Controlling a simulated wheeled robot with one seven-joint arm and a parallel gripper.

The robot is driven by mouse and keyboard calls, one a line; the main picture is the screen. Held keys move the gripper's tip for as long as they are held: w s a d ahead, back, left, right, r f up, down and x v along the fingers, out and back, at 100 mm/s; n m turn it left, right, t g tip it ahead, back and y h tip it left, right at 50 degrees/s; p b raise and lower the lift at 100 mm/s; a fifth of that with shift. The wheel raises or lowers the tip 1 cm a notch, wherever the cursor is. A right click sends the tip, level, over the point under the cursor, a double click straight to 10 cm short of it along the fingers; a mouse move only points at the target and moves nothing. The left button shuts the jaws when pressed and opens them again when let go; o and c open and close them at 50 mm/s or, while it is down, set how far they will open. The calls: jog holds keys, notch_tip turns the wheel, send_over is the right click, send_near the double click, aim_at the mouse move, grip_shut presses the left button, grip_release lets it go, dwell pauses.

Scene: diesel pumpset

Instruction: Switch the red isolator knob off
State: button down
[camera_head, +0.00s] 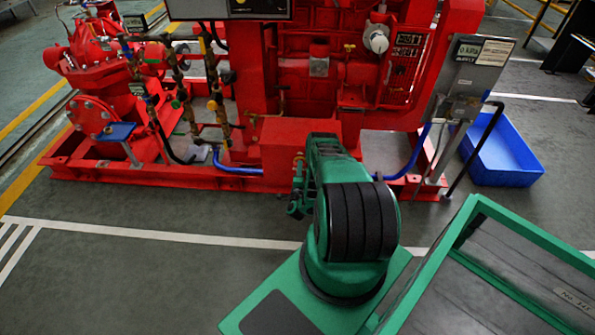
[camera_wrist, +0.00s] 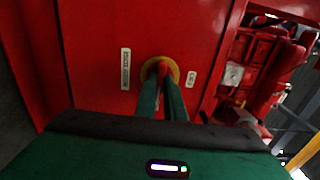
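The red isolator knob (camera_wrist: 163,69) sits on a round yellow plate (camera_wrist: 174,68) on a red panel, in the upper middle of the wrist view. My gripper (camera_wrist: 162,84) reaches up to it with two green fingers, one on each side of the knob. The gap between the fingers is narrow, and they look shut on the knob; their tips partly cover it and the yellow plate. In the head view my gripper (camera_head: 298,190) is at the red box (camera_head: 283,142) on the front of the pumpset, and my green arm hides part of it.
White labels flank the knob, one on the left (camera_wrist: 126,69) and one on the right (camera_wrist: 190,79). In the head view, a grey control panel (camera_head: 470,65) on a stand and a blue tray (camera_head: 500,155) are at the right. Open floor lies in front of the red base frame.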

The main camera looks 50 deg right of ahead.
jog(key=shift+s+f+n, duration=0.1)
jog(key=shift+n, duration=4.2)
jog(key=shift+s+f+n, duration=0.1)
jog(key=shift+n, duration=4.5)
jog(key=c, duration=1.8)
grip_release()
jog(key=shift+r, duration=0.1)
jog(key=shift+c, duration=0.2)
jog(key=shift+w, duration=0.1)
